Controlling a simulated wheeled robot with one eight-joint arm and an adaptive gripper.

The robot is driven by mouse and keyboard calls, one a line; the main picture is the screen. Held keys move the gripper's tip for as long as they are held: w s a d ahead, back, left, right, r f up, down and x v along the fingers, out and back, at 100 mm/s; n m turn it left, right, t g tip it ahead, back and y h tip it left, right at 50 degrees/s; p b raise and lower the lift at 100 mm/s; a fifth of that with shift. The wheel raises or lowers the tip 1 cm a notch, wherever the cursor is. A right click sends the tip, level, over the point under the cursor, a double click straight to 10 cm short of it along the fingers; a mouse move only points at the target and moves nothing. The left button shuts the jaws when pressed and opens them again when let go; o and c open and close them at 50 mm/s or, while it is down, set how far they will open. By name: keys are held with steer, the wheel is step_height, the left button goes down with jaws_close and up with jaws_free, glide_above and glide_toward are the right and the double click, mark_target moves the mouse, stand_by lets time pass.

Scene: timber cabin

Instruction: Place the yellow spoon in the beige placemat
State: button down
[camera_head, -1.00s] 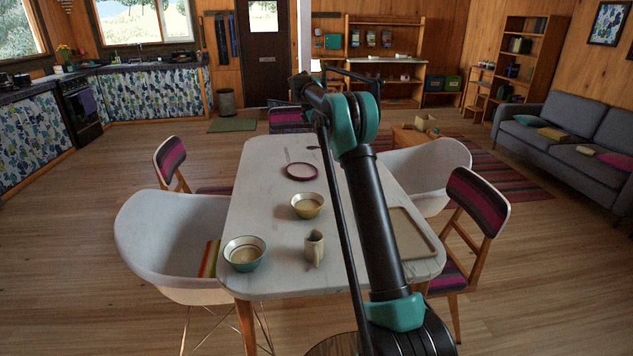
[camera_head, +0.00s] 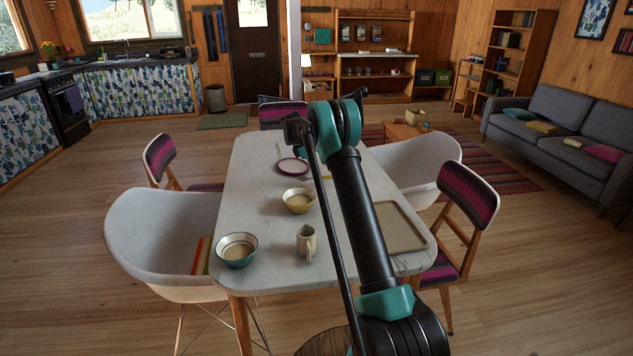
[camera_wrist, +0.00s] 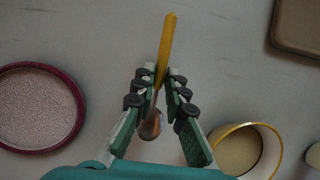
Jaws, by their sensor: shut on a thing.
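The yellow spoon (camera_wrist: 168,45) has a yellow handle and a metallic bowl end. In the wrist view my gripper (camera_wrist: 160,78) is shut on it across the lower handle, with the handle end pointing up in the picture and the bowl end between the fingers. A yellow sliver of the spoon (camera_head: 326,178) shows beside my arm in the head view. The beige placemat (camera_head: 400,226) lies flat and empty at the table's right side; its corner shows at the upper right of the wrist view (camera_wrist: 297,25). My arm hides most of my gripper in the head view.
On the table (camera_head: 262,225) are a plum-rimmed plate (camera_head: 292,166), a yellow bowl (camera_head: 298,201), a mug (camera_head: 305,242) and a teal bowl (camera_head: 237,250). Chairs surround the table. The yellow bowl is close beside my gripper's right finger in the wrist view.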

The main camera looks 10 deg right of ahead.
steer(key=shift+f, duration=1.7)
steer(key=shift+f, duration=0.1)
steer(key=c, duration=1.6)
jaws_free()
steer(key=shift+o, duration=0.2)
